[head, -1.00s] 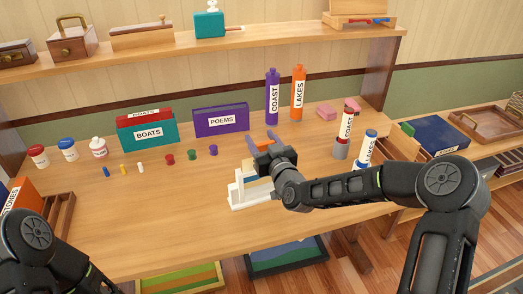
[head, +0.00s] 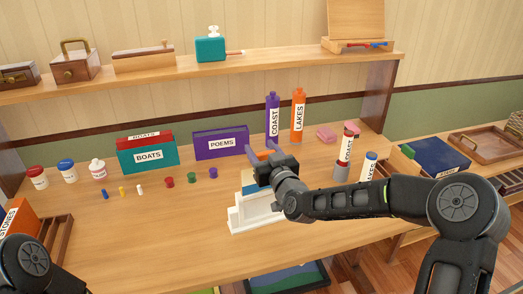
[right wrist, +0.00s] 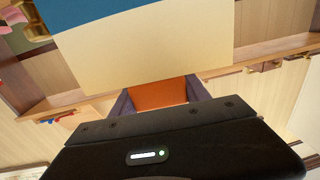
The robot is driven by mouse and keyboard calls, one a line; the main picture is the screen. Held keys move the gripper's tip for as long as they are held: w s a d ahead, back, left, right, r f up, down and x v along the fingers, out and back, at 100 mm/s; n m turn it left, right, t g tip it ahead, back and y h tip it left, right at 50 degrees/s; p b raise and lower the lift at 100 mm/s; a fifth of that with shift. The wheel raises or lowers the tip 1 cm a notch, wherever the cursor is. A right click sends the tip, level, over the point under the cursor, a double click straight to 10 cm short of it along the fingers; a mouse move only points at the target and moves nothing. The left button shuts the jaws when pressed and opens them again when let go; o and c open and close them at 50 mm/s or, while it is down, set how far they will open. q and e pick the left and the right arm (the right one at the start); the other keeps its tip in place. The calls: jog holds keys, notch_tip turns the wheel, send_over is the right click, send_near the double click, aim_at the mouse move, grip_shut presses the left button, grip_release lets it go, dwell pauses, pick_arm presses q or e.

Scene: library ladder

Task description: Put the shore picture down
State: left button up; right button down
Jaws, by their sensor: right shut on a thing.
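The shore picture, a panel with blue and cream bands, shows in the head view (head: 249,184) just above the white stand (head: 250,217) on the desk. It fills the upper part of the right wrist view (right wrist: 150,50). My right gripper (head: 262,151) is shut on an orange piece (right wrist: 158,93) at the picture's edge. The gripper and forearm hide part of the picture. I cannot tell whether its lower edge touches the stand. My left arm shows only at the lower left corner; its gripper is out of view.
A purple POEMS box (head: 220,143) and tall COAST (head: 272,118) and LAKES (head: 298,117) bottles stand behind.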

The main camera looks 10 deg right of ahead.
jog(key=shift+r, duration=0.1)
notch_tip(320, 180, up, 16)
jog(key=p, duration=0.3)
pick_arm(q)
jog(key=b, duration=0.3)
pick_arm(e)
jog(key=s+d+f+h, duration=0.1)
jog(key=s+f, duration=0.2)
jog(key=f, duration=0.5)
jog(key=s+f+m+h, duration=0.1)
jog(key=s+f, duration=0.3)
jog(key=f, duration=0.5)
jog(key=s+d+f, duration=0.1)
jog(key=s+f, duration=0.3)
jog(key=f, duration=0.5)
jog(key=shift+d+f+m+h, duration=0.15)
jog(key=shift+d+m+h, duration=0.2)
jog(key=shift+m+h, duration=0.05)
pick_arm(q)
jog(key=shift+s, duration=0.1)
